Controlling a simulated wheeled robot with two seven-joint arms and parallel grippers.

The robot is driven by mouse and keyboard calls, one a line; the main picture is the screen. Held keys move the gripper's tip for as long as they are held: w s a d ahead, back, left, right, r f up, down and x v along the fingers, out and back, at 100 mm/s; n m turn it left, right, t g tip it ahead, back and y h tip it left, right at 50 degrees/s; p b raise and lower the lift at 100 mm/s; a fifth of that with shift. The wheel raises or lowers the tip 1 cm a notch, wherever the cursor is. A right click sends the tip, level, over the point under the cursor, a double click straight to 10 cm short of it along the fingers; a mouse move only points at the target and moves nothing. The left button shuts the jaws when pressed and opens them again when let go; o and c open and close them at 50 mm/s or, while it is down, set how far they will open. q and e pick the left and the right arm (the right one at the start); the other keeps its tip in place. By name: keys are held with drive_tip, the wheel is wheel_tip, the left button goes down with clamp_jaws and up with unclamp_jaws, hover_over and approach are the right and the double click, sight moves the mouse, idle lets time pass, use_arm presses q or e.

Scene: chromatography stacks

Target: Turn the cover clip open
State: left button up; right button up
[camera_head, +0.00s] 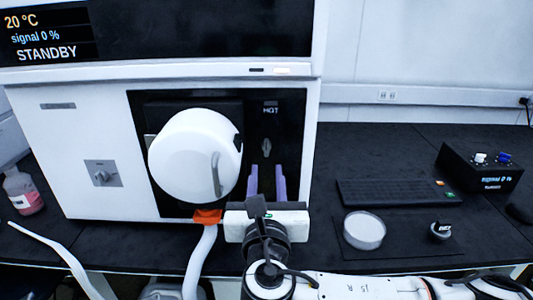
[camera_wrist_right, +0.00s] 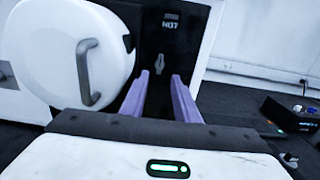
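A round white cover (camera_head: 195,155) with a grey bar handle (camera_head: 216,174) closes the front of the instrument. A small grey winged clip (camera_head: 266,147) stands roughly upright on the black panel right of the cover, below a "HOT" label; it also shows in the right wrist view (camera_wrist_right: 162,66). A black piece (camera_head: 238,142) sits on the cover's right edge; which of the two is the cover clip is not marked. My right gripper (camera_head: 266,173) is open and empty, its purple fingers below the grey clip, one on each side, apart from it. My left gripper is out of view.
The white instrument (camera_head: 70,140) reads STANDBY. An orange fitting (camera_head: 207,216) with a white hose (camera_head: 199,262) lies below the cover. Right on the dark bench are a keyboard (camera_head: 390,192), a round pale dish (camera_head: 363,230), a black knob (camera_head: 440,231) and a control box (camera_head: 480,172).

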sight(267, 150)
drive_tip(key=w, duration=0.8)
drive_tip(key=shift+w+p, duration=0.3)
drive_tip(key=shift+w, duration=0.05)
clamp_jaws()
